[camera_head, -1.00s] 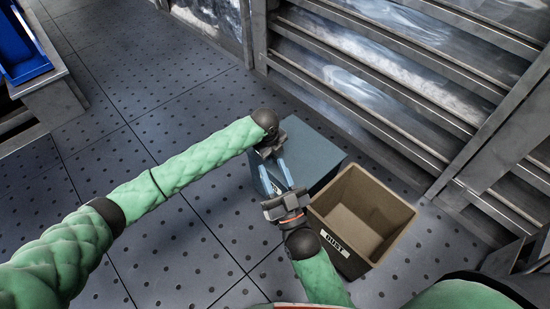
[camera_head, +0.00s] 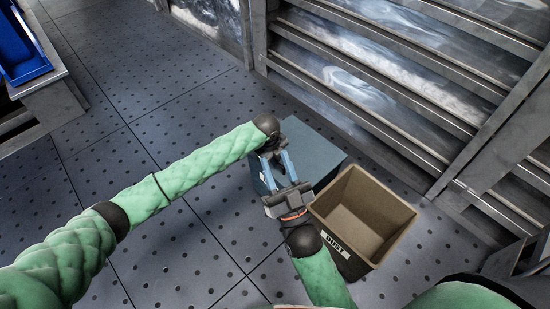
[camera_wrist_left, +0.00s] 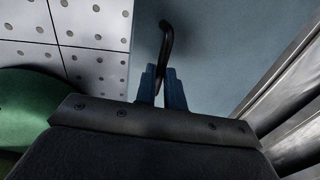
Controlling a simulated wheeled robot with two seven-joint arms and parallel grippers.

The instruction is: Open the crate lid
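The crate (camera_head: 318,157) is a blue-grey box on the floor at the centre of the head view. Its flat top looks closed, and my arms partly cover it. In the left wrist view the blue-grey lid surface (camera_wrist_left: 225,40) fills the upper right, with a bent black handle (camera_wrist_left: 167,38) on it. My left gripper (camera_wrist_left: 161,75) has its dark blue fingers close together on both sides of the handle. The handle is hidden in the head view. My right gripper (camera_head: 272,155) reaches up from below, its light blue fingers apart, with nothing visible between them.
An open brown bin (camera_head: 345,180) with a white label stands right beside the crate. A blue container (camera_head: 22,55) sits on a stand at the far left. The dotted floor (camera_head: 150,100) on the left is clear.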

